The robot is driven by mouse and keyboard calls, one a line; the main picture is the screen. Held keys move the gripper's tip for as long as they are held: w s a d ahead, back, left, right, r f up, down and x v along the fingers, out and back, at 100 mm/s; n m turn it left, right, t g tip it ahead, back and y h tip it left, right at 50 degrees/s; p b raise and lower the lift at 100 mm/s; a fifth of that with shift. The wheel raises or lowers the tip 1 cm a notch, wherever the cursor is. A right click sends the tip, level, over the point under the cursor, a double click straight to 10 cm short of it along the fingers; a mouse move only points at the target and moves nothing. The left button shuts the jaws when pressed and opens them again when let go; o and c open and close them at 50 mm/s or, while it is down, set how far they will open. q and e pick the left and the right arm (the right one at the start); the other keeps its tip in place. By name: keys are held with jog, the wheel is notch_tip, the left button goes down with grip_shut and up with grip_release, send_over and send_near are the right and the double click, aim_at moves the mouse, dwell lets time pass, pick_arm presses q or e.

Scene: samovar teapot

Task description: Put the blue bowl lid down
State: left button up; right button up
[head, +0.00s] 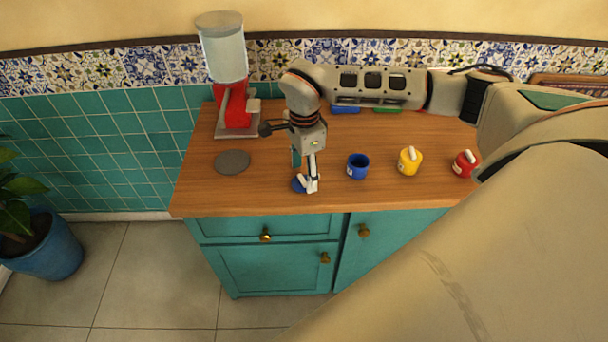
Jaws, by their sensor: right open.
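The blue bowl lid (298,184) is at the front of the wooden counter, left of the blue bowl, partly hidden by my right gripper. It looks to be on the counter top or very close to it. My right gripper (308,186) points down at the lid with its fingers open around or beside the lid's handle; I cannot tell whether they touch it. The blue bowl (357,167) stands uncovered to the right of the gripper. My left gripper is not in view.
A yellow bowl (408,167) and a red bowl (462,168), both lidded, stand to the right on the counter (260,193). A grey disc (233,162) lies to the left. A red dispenser (233,105) stands behind it. My right arm spans the back and right.

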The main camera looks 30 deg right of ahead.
aim_at(304, 179)
notch_tip(304, 179, up, 11)
jog(key=shift+f, duration=0.2)
jog(key=shift+s+f, duration=0.1)
dwell(0.5)
